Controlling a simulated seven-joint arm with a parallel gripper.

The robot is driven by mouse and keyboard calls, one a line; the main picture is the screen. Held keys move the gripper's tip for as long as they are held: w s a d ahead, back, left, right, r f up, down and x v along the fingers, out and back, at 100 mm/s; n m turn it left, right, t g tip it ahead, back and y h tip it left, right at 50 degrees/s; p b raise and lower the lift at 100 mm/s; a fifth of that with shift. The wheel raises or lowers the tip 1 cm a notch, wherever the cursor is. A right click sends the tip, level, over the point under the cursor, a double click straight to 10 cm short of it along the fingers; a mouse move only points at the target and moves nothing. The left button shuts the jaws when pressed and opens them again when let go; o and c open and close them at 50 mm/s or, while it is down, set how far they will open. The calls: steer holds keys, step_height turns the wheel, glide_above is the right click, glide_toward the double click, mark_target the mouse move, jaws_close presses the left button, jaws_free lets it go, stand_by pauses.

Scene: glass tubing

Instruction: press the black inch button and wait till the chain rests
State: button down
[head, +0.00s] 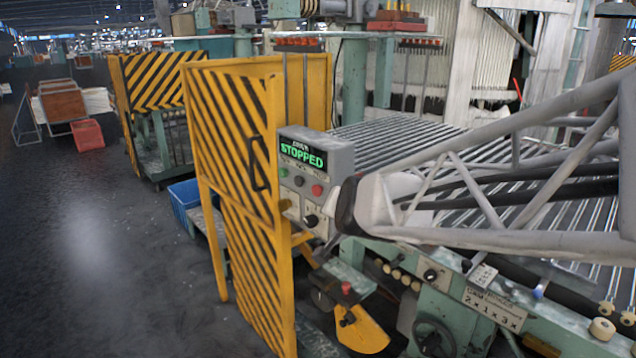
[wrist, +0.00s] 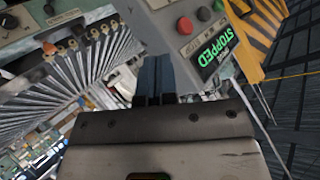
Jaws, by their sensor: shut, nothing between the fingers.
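The black inch button (head: 299,181) is on the grey control box (head: 340,160), between a green button (head: 284,172) and a red button (head: 317,190). In the wrist view the black button (wrist: 204,14) shows near the top edge. The display (head: 302,157) reads STOPPED in green letters. My gripper (wrist: 155,60) is shut and empty; its fingers show below and left of the buttons in the wrist picture, and I see no contact with the black button. In the head view its fingers cannot be made out. The chain bed (head: 400,140) carries rows of parallel tubes, partly behind my arm.
A yellow-and-black striped guard (head: 235,140) stands left of the box. A black knob (head: 311,220) sits below the buttons. A red-topped button (head: 346,288) is lower down. A blue crate (head: 184,200) stands on the floor behind the guard. Open floor lies to the left.

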mark_target(300, 181)
steer(key=w+a+f+m+t+h, duration=0.1)
steer(key=w+a+m+t, duration=0.3)
steer(key=a, duration=0.6)
steer(key=w+a+f+m+t+h, duration=0.2)
steer(key=w+a, duration=0.5)
steer(key=a, duration=0.4)
steer(key=shift+f+m+t+h, duration=0.3)
steer(key=shift+f+m+t, duration=0.2)
steer(key=shift+m+t, duration=0.95)
steer(key=shift+d, duration=0.2)
steer(key=w+d, duration=0.6)
steer(key=shift+w+d, duration=0.65)
steer(key=shift+w, duration=0.05)
stand_by(2.3)
steer(key=shift+s+a, duration=0.1)
steer(key=shift+a, duration=0.05)
steer(key=shift+s+a, duration=0.5)
steer(key=shift+s, duration=0.05)
